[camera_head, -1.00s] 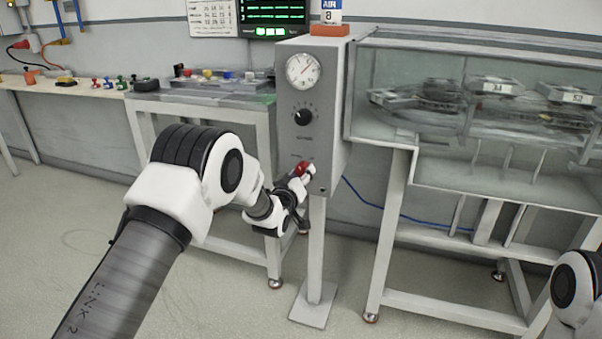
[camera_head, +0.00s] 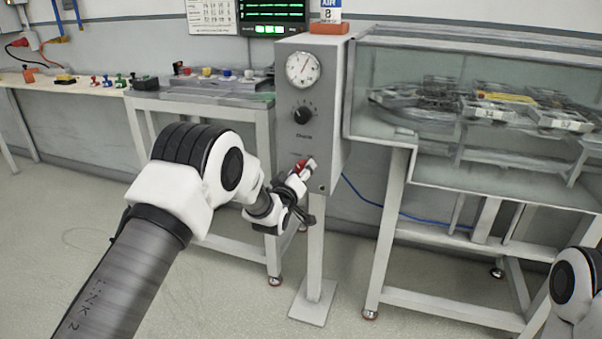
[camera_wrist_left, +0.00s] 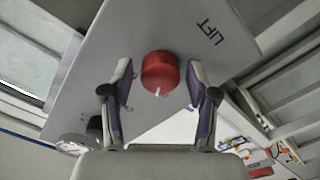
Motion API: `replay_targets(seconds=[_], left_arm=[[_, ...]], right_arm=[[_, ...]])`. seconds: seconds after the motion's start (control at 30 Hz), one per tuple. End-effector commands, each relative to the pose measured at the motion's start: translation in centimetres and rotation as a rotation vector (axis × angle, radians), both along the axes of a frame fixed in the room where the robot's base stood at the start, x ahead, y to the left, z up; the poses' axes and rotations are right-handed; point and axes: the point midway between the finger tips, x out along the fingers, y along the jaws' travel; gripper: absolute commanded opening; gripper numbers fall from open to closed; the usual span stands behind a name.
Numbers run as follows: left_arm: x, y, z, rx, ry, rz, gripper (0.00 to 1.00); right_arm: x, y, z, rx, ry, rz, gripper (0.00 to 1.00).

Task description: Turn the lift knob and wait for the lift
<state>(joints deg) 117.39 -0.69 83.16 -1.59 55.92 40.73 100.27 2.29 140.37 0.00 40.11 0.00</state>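The red lift knob (camera_wrist_left: 160,73) sits on the grey panel marked LIFT in the left wrist view, with a white mark at its lower edge. It also shows in the head view (camera_head: 300,166), partly hidden by my left gripper (camera_head: 304,172) at the lower end of the control box (camera_head: 330,120). In the wrist view the two fingers of my left gripper (camera_wrist_left: 159,80) stand on either side of the knob, with a small gap visible on each side. I cannot tell of any contact. My right gripper is out of view; only part of that arm shows at right.
A glass-walled tank (camera_head: 400,75) with several numbered carriers and a yellow piece (camera_head: 503,97) stands to the right. A bench (camera_head: 200,102) with small coloured parts is behind left. A gauge (camera_head: 303,69) and black dial (camera_head: 303,115) are above the knob. Floor is clear.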

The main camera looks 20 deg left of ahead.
Motion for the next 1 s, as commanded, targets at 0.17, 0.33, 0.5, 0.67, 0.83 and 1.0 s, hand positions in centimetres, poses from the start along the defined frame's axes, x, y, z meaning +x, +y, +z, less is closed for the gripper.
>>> replay_targets(seconds=[0.17,0.33,0.5,0.67,0.83,1.0], left_arm=[[0.0,0.0,-0.1,0.001,0.001,0.000,0.68],[-0.3,0.0,-0.1,0.001,0.002,0.000,0.68],[-2.8,0.1,-0.1,0.001,0.005,0.000,0.68],[-7.1,0.3,-0.1,0.000,0.005,0.000,0.68],[-10.7,0.4,-0.1,0.000,0.003,0.000,0.68],[-12.0,0.4,-0.1,0.000,0.001,0.000,0.68]], right_arm=[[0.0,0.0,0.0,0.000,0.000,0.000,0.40],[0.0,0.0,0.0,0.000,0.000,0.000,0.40],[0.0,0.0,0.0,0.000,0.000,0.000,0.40],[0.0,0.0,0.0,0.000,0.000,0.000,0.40],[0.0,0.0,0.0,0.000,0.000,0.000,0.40],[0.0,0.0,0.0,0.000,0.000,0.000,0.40]])
